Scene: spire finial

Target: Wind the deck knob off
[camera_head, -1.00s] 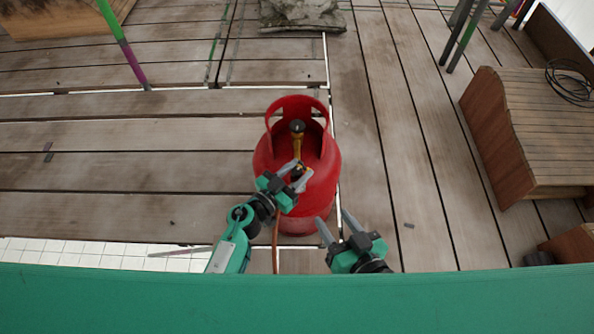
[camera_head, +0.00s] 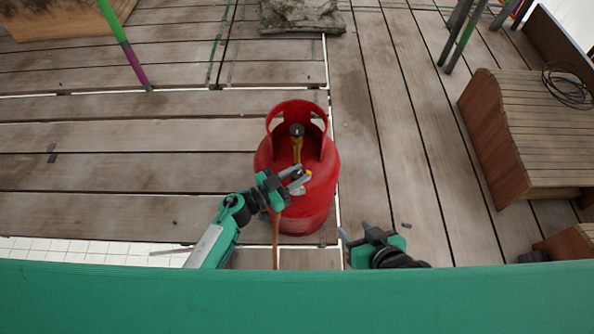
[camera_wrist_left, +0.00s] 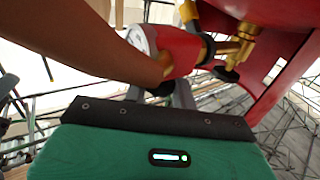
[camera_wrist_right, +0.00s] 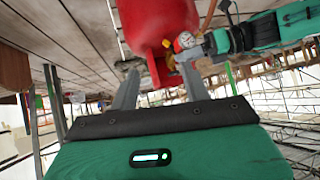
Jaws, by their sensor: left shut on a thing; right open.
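A red gas cylinder (camera_head: 285,215) stands upright on the deck, with a dark-topped brass valve (camera_head: 297,145) inside its collar. In the left wrist view a red regulator (camera_wrist_left: 178,50) with a round gauge joins the brass valve fitting (camera_wrist_left: 235,50). A small black knob (camera_wrist_left: 160,88) sits on the regulator's near end, between my left finger tips. My left gripper (camera_head: 301,180) is shut on this knob at the cylinder's front; the fingers partly hide the knob. My right gripper (camera_head: 354,231) is open and empty, right of the cylinder and apart from it.
An orange-brown hose (camera_head: 276,240) hangs down the cylinder's front. A slatted wooden bench (camera_head: 535,135) with a coiled black cable (camera_head: 567,86) stands at right. A grey stone-like lump (camera_head: 300,14) lies behind. The deck around the cylinder is mostly clear.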

